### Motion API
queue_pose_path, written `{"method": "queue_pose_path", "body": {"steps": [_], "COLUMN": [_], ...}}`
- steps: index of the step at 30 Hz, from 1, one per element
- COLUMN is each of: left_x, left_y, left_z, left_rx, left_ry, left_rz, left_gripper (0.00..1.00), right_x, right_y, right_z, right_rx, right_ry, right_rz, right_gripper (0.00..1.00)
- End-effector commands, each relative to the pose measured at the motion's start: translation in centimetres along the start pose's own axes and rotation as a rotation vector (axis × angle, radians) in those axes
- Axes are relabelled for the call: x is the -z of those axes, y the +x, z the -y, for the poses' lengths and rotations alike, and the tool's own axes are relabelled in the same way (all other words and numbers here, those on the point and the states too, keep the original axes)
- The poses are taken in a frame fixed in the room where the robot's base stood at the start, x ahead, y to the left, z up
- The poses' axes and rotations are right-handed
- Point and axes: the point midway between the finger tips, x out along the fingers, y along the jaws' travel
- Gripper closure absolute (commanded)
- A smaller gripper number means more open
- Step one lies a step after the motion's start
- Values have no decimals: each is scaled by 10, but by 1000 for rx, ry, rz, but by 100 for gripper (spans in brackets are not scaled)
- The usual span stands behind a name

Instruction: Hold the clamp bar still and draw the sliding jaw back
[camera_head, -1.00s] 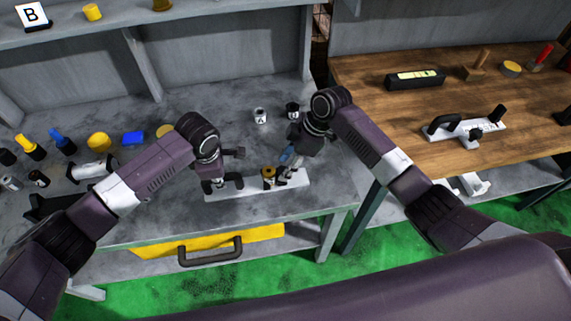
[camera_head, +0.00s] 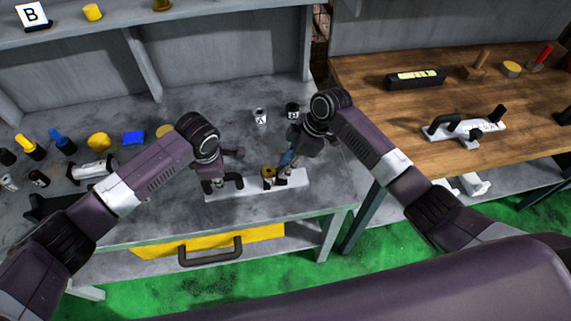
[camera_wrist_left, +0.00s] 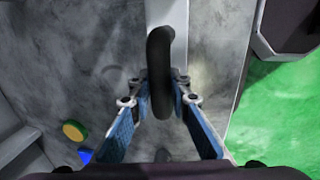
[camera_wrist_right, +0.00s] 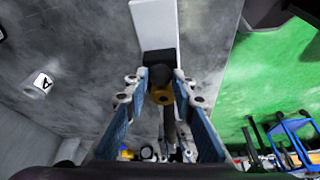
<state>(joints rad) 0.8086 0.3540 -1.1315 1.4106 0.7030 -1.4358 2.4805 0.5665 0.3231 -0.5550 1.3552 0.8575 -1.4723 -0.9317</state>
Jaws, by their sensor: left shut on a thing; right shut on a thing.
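The clamp bar (camera_head: 298,179) is a long white bar lying on the grey table. A black loop handle (camera_wrist_left: 160,70) rises at its left end. My left gripper (camera_head: 222,185) is shut on this handle; in the left wrist view its blue fingers (camera_wrist_left: 162,100) flank the loop. The sliding jaw is a dark block with a rounded post (camera_wrist_right: 160,74) toward the bar's right part. My right gripper (camera_head: 282,176) is shut on that post, and its fingers (camera_wrist_right: 160,95) flank it in the right wrist view. A brass-yellow knob (camera_head: 268,172) shows beside it. The fingers partly hide the jaw.
Small white-and-black labelled items (camera_head: 260,116) stand behind the bar. Several yellow, blue and dark parts (camera_head: 62,143) lie at the left. A wooden bench (camera_head: 385,115) to the right holds a similar bar (camera_head: 490,126). A yellow drawer (camera_head: 265,235) is below the table's front edge.

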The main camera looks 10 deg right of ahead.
Motion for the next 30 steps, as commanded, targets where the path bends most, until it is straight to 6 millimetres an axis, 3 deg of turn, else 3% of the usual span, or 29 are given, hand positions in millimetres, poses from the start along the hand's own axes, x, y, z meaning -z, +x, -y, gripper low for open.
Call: {"method": "queue_pose_path", "body": {"steps": [7,15,16,20,30], "left_x": [1,3,3,4,3], "left_y": [0,0,1,1,1], "left_z": [0,-1,-1,-1,0], "left_rx": [-1,0,0,0,0], "left_ry": [-1,-2,-3,-2,-1], "left_rz": [-2,-6,-6,-7,-7], "left_gripper": [100,100,100,100,100], "right_x": [-34,-36,-36,-36,-34], "right_y": [-14,-15,-15,-15,-16], "right_z": [-8,-9,-9,-9,-8], "right_rx": [-3,-4,-4,-3,-2], "right_ry": [4,2,2,2,1], "right_rz": [6,6,6,5,2], "right_gripper": [100,100,75,61,58]}}
